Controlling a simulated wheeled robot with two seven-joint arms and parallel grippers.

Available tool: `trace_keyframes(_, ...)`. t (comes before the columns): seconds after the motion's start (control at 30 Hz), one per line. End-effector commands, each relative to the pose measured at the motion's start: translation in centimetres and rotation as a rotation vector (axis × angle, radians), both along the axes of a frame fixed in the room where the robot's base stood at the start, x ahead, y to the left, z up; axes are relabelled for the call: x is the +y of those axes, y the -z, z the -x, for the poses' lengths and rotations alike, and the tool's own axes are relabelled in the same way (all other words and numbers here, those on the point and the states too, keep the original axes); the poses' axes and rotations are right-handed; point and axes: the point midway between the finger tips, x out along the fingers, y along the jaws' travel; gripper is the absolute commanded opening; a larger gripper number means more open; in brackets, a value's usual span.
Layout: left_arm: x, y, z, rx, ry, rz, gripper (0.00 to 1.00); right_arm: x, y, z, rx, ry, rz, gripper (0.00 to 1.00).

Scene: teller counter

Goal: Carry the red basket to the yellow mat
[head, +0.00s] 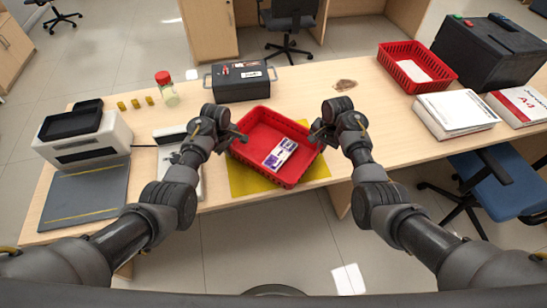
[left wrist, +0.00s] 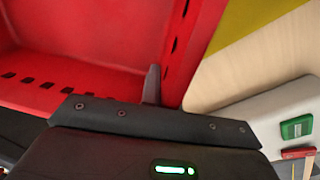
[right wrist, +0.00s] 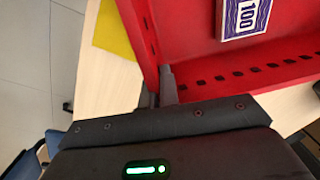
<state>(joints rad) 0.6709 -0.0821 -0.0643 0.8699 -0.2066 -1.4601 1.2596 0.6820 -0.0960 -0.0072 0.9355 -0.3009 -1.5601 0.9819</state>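The red basket (head: 290,181) is in the middle of the head view, over the yellow mat (head: 242,183), turned slightly against it. Yellow shows along its left, front and right; I cannot tell whether its bottom touches the mat. A purple-and-white note bundle (head: 280,153) lies inside, and also shows in the right wrist view (right wrist: 246,17). My left gripper (head: 238,138) is shut on the left wall (left wrist: 190,45); one finger shows inside it, the other is mostly hidden. My right gripper (head: 317,136) is shut on the right wall (right wrist: 148,40), a finger on each side.
Behind stand a black cash box (head: 240,84) and a red-capped jar (head: 166,88). A printer (head: 85,140) and grey pad (head: 85,193) are left. A second red basket (head: 418,66), paper stacks (head: 456,112) and a black machine (head: 490,50) are right. A blue chair (head: 500,185) stands in front.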

Motion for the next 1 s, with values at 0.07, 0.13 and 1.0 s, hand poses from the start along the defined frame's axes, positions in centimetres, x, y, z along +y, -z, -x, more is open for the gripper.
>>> trace_keyframes(0.07,0.5,0.8,0.0,0.002,-0.008,-0.004,0.04,-0.5,0.7,-0.1,0.001,0.007,0.004,0.04)
trace_keyframes(0.13,0.5,0.5,0.0,0.002,-0.007,-0.004,0.13,-0.5,0.4,0.0,0.001,0.007,0.004,0.13)
trace_keyframes(1.0,0.5,-7.7,0.7,-0.003,-0.003,0.0,0.24,-0.1,0.4,0.0,0.001,0.001,0.001,0.24)
